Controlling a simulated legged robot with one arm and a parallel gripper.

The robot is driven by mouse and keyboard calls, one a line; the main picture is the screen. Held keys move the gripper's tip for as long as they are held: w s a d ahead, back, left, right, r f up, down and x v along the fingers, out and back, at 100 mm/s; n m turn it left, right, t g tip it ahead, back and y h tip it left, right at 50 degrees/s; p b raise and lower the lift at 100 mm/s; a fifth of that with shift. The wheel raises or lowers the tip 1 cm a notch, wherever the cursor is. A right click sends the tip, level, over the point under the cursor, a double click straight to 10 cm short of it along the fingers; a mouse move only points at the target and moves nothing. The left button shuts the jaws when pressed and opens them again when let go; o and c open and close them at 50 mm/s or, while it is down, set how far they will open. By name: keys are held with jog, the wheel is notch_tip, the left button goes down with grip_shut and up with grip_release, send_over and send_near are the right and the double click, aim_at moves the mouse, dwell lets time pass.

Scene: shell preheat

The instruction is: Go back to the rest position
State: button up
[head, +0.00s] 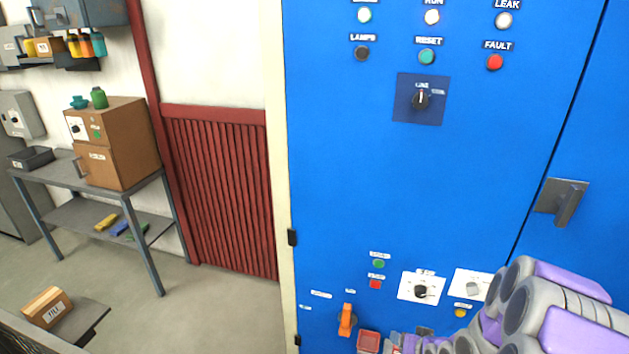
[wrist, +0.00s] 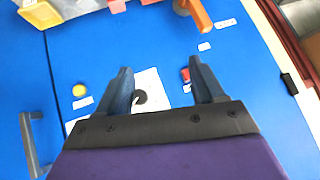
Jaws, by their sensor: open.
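My gripper (wrist: 159,72) is open and empty in the wrist view, its two dark fingers spread before the blue cabinet. Between the fingers shows a black knob (wrist: 139,99) on a white plate; I cannot tell how far the fingers are from it. The same knob (head: 421,291) shows low on the cabinet front (head: 350,190) in the head view. My grey and purple arm fills the lower right of the head view, and the fingertips are not clear there.
An orange handle (head: 346,320) and a door handle (head: 562,200) stick out from the cabinet; the orange one also shows in the wrist view (wrist: 196,14). A workbench (head: 110,192) with a brown box (head: 124,150) stands at left. Open floor (head: 175,310) lies left of the cabinet.

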jog(key=s+a+r+g, duration=0.3)
jog(key=s+r, duration=0.4)
jog(key=s, duration=0.4)
jog(key=s+a+r+n+g+h, duration=0.1)
jog(key=s+a+r+g, duration=0.3)
jog(key=s+r, duration=0.4)
jog(key=s+a+r+n+g, duration=0.1)
jog(key=s+a+r+g, duration=0.2)
jog(key=s+r, duration=0.4)
jog(key=s+a, duration=0.1)
jog(key=s, duration=0.7)
jog(key=shift+r+h+b, duration=0.3)
jog(key=shift+r+b, duration=0.05)
jog(key=shift+b, duration=0.05)
